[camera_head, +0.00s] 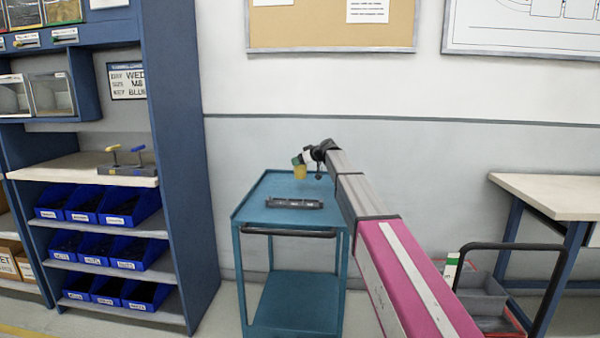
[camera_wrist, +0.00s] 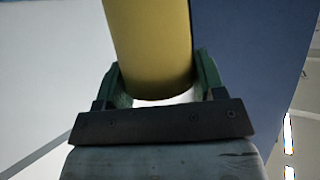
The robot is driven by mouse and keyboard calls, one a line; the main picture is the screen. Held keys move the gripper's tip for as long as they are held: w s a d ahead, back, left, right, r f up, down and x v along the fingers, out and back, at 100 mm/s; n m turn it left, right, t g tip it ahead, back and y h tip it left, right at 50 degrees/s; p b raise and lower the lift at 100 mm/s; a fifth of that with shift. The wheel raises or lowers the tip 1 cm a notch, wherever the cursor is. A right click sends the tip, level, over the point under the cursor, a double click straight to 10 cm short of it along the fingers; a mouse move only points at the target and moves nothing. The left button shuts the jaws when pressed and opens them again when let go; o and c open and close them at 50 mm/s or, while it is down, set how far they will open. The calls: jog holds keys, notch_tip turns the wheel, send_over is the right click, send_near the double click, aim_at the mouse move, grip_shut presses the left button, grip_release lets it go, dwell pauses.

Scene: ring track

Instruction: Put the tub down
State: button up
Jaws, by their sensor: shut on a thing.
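A yellow tub (camera_head: 300,172) hangs in my gripper (camera_head: 298,160) above the back part of the blue-green cart (camera_head: 252,188) in the head view. In the wrist view, the yellow tub (camera_wrist: 150,45) fills the space between the green fingers of my gripper (camera_wrist: 158,85), which is shut on it. The tub appears small in the head view, and I cannot tell its exact height above the cart top. Its far end runs out of the wrist view.
A dark grey slotted tray (camera_head: 294,203) lies across the middle of the cart top. A blue shelf unit (camera_head: 172,130) with several blue bins stands left. A pale-topped table (camera_head: 555,195) and a dark-handled trolley (camera_head: 485,295) stand right. A wall is behind the cart.

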aim_at(300, 169)
jog(key=shift+w+a+f, duration=0.15)
jog(key=shift+w+f, duration=0.2)
jog(key=shift+w, duration=0.25)
jog(key=shift+w+a+f, duration=0.1)
jog(key=shift+w+f, duration=0.25)
jog(key=shift+w, duration=0.25)
jog(key=shift+f, duration=2)
jog(key=o, duration=1.1)
jog(key=shift+f, duration=0.1)
jog(key=shift+s, duration=0.1)
jog(key=v, duration=1.2)
jog(key=shift+d, duration=0.1)
